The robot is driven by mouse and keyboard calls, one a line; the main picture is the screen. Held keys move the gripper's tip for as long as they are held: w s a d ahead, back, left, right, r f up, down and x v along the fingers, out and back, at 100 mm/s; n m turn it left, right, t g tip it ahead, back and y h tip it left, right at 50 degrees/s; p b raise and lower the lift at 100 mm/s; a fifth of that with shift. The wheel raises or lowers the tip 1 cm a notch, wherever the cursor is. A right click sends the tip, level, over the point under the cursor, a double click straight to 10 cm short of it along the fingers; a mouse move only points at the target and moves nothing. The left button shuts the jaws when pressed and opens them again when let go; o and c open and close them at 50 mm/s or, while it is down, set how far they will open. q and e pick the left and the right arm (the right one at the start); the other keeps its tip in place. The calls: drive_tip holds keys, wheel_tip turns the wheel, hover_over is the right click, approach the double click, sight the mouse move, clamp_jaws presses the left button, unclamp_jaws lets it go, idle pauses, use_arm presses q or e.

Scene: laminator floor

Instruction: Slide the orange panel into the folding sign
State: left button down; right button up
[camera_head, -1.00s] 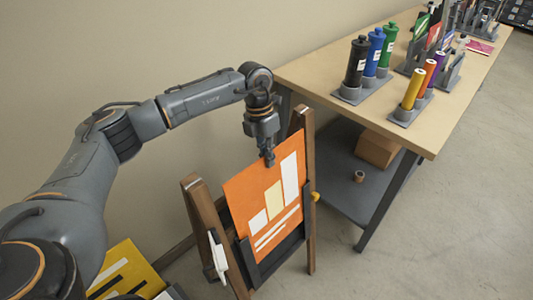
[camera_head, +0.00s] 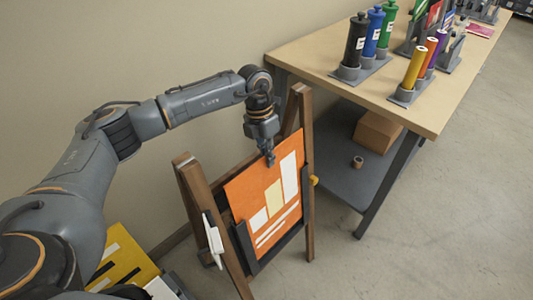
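The orange panel (camera_head: 239,192), with white and pale yellow blocks on it, stands tilted at the folding sign. The sign is a wooden A-frame (camera_head: 309,190) with a dark channel (camera_head: 244,245) along its lower sides and bottom. The panel's lower part sits between the channel's sides; whether it touches the bottom I cannot tell. My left gripper (camera_head: 270,160) points down and is shut on the panel's top edge. My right gripper is not in view.
A wooden table (camera_head: 330,50) at right holds black, blue and green bottles (camera_head: 375,35) and coloured tubes. Its grey lower shelf bears a cardboard box (camera_head: 377,132) and a roll (camera_head: 357,162). Floor is clear at right.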

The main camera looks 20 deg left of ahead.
sight(269, 172)
use_arm(q)
drive_tip(key=shift+s+d+f+b, duration=0.1)
drive_tip(key=shift+d+f+b, duration=0.1)
drive_tip(key=shift+f+b, duration=0.75)
drive_tip(key=shift+d+f+b, duration=0.2)
drive_tip(key=shift+f+b, duration=0.2)
drive_tip(key=shift+f, duration=1)
drive_tip(key=c, duration=1.4)
unclamp_jaws()
drive_tip(key=shift+c, duration=0.2)
